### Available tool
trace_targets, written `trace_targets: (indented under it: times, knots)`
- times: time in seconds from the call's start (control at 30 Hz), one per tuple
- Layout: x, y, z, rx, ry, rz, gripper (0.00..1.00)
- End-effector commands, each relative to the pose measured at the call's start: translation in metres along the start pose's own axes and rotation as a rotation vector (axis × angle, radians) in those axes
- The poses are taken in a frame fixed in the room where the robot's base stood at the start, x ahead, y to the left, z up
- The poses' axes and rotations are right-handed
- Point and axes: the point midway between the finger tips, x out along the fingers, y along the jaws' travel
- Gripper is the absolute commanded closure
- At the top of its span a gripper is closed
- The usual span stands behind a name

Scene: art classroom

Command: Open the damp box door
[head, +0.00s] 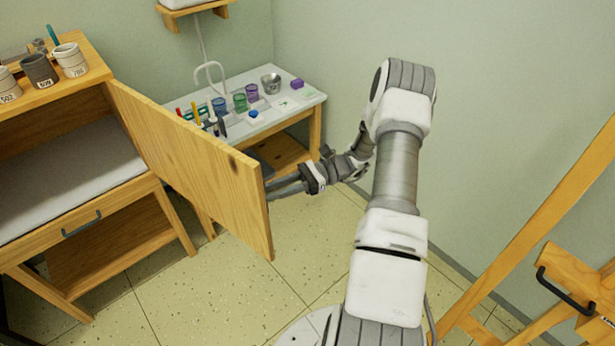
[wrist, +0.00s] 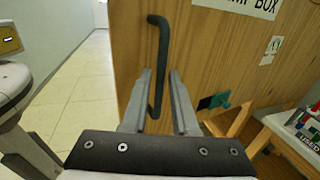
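The damp box door (head: 200,155) is a wooden panel. In the head view it stands swung well out from the cabinet (head: 90,210), with the space inside showing. In the wrist view its outer face (wrist: 215,60) carries a partly cut-off "BOX" label (wrist: 255,5) and a dark bar handle (wrist: 162,35). My gripper (wrist: 160,75) has one finger on each side of the lower part of the handle, with a gap still visible between them. In the head view my gripper (head: 284,187) is at the door's far side, its tips hidden by the door edge.
Cups (head: 72,60) stand on top of the cabinet. A white-topped table (head: 300,95) with jars and tools stands behind the door. A wooden easel (head: 550,200) is at the right. The tiled floor (head: 240,295) in front of the door is clear.

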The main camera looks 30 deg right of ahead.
Motion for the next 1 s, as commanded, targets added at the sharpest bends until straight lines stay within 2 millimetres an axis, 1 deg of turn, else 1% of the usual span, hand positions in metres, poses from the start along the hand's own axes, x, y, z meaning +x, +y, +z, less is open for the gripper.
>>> trace_targets:
  times: [0.03,0.3,0.4,0.5,0.6,0.73,0.83,1.0]
  knots:
    - [-0.013,0.0,-0.001,-0.001,0.003,-0.004,0.73]
    - [-0.079,0.001,-0.002,0.0,0.003,-0.004,0.73]
    - [-0.102,0.001,-0.001,-0.001,0.003,-0.003,0.73]
    - [-0.12,0.001,-0.001,0.0,0.003,-0.001,0.73]
    - [-0.134,0.001,-0.002,0.002,0.001,-0.001,0.73]
    - [-0.145,0.001,-0.001,0.001,0.002,-0.001,0.73]
    - [-0.149,0.001,-0.001,0.002,0.002,0.0,0.73]
    - [-0.151,0.001,-0.001,0.003,0.002,0.0,0.73]
